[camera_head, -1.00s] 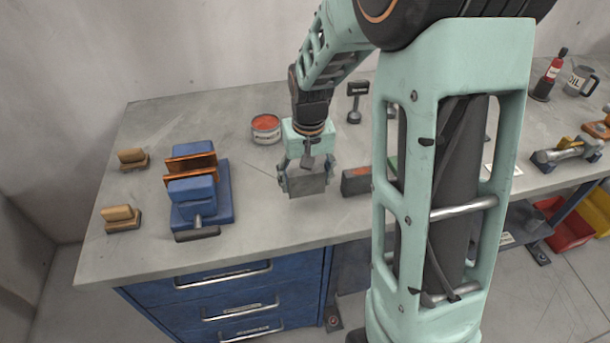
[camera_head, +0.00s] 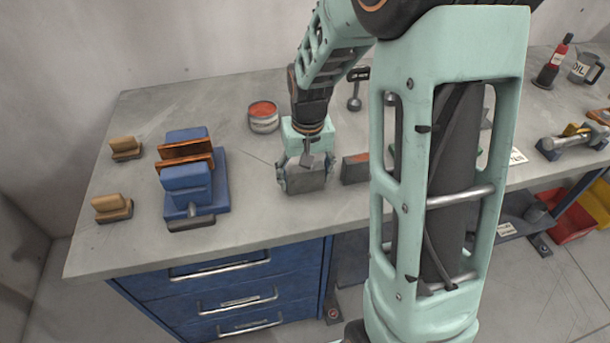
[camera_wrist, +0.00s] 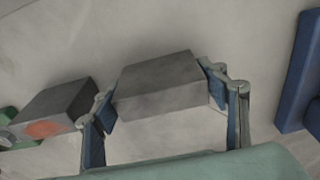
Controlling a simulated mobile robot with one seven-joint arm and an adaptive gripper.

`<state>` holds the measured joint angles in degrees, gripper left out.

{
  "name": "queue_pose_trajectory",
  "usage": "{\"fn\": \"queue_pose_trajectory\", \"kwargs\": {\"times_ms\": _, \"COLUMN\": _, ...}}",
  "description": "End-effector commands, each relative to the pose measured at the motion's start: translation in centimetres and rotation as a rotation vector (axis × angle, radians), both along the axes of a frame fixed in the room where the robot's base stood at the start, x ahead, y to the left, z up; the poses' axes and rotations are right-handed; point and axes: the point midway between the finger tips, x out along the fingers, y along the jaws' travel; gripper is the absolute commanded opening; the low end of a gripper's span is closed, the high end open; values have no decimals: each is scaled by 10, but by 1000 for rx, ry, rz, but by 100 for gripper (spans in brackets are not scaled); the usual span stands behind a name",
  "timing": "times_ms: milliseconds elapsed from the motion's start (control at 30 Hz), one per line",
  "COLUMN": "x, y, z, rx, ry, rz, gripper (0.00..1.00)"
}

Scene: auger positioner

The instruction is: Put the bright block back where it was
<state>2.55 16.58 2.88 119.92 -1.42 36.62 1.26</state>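A plain grey block (camera_wrist: 160,85), likely the bright block, sits between the two fingers of my gripper (camera_wrist: 165,108) in the wrist view. The finger pads meet its two ends, and it lies slightly tilted against them. In the head view, my gripper (camera_head: 305,172) points down near the table's front edge with the grey block (camera_head: 307,180) between its fingers. I cannot tell whether the block's underside touches the table. A darker grey block with an orange-red mark (camera_head: 355,170) stands just to the right, apart from it; it also shows at left in the wrist view (camera_wrist: 50,112).
A blue vise with orange jaws (camera_head: 190,183) stands left on the workbench (camera_head: 130,250). Bare table lies between vise and gripper.

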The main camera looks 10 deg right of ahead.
Motion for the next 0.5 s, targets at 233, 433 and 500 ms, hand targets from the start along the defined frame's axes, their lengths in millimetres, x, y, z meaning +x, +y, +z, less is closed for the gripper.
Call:
{"fn": "queue_pose_trajectory", "kwargs": {"times_ms": 233, "x": 0, "y": 0, "z": 0, "rx": 0, "ry": 0, "rz": 0, "gripper": 82}}
{"fn": "queue_pose_trajectory", "kwargs": {"times_ms": 433, "x": 0, "y": 0, "z": 3, "rx": 0, "ry": 0, "rz": 0, "gripper": 82}}
{"fn": "queue_pose_trajectory", "kwargs": {"times_ms": 500, "x": 0, "y": 0, "z": 7, "rx": 0, "ry": -2, "rz": 0, "gripper": 82}}
